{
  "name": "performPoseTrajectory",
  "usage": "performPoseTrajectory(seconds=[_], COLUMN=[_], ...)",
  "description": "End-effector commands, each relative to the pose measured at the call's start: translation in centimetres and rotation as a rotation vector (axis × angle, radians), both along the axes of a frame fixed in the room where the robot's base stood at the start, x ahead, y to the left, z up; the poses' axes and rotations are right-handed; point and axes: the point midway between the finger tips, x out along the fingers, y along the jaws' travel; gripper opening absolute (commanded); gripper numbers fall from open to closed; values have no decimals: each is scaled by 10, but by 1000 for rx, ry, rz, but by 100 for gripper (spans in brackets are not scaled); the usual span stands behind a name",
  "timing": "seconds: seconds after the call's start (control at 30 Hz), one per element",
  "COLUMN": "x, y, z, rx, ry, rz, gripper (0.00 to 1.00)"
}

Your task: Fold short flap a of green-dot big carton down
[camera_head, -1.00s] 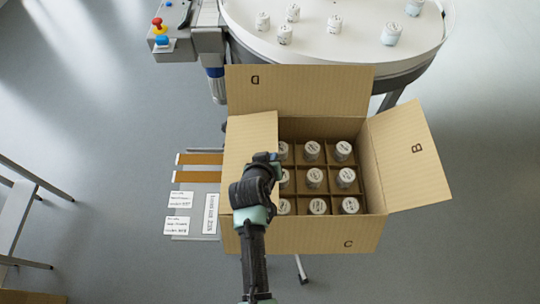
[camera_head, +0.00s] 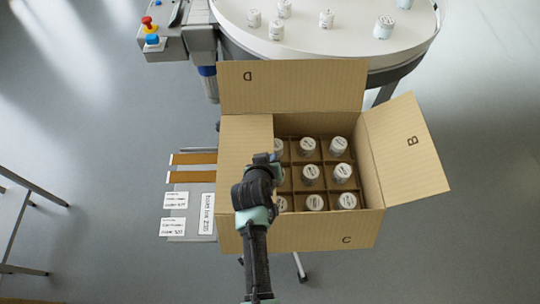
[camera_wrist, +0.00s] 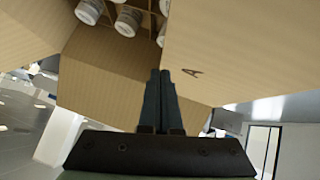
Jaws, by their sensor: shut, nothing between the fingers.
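The big carton (camera_head: 310,232) stands open, with jars in its divider cells. Flap A (camera_head: 245,150) is the left flap in the head view. It leans inward over the left part of the opening, and its letter shows in the wrist view (camera_wrist: 205,60). I cannot tell whether it is fully level. Flaps B (camera_head: 400,150), C (camera_head: 320,230) and D (camera_head: 290,88) point outward. My gripper (camera_head: 277,157) is shut and empty at the inner edge of flap A. Its fingers (camera_wrist: 161,75) overlap the flap's edge in the wrist view; contact is unclear. No green dot is visible.
A round white table (camera_head: 345,45) with several jars stands behind the carton. A control box with a red button (camera_head: 148,22) is at the back left. A panel with labels and brown strips (camera_head: 190,190) is left of the carton. Open floor lies to the right.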

Motion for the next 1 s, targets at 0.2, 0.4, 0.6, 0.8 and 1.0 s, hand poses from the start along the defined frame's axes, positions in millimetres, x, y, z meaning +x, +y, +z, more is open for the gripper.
performPoseTrajectory(seconds=[0.2,0.4,0.6,0.8,1.0], x=[2,7,-6,-28,-47], y=[0,-1,-2,-2,-2], z=[9,38,56,78,98], rx=[1,1,0,1,0], ry=[-2,-2,0,-1,-2], rz=[0,0,0,1,1], gripper=[0,0,0,0,0])
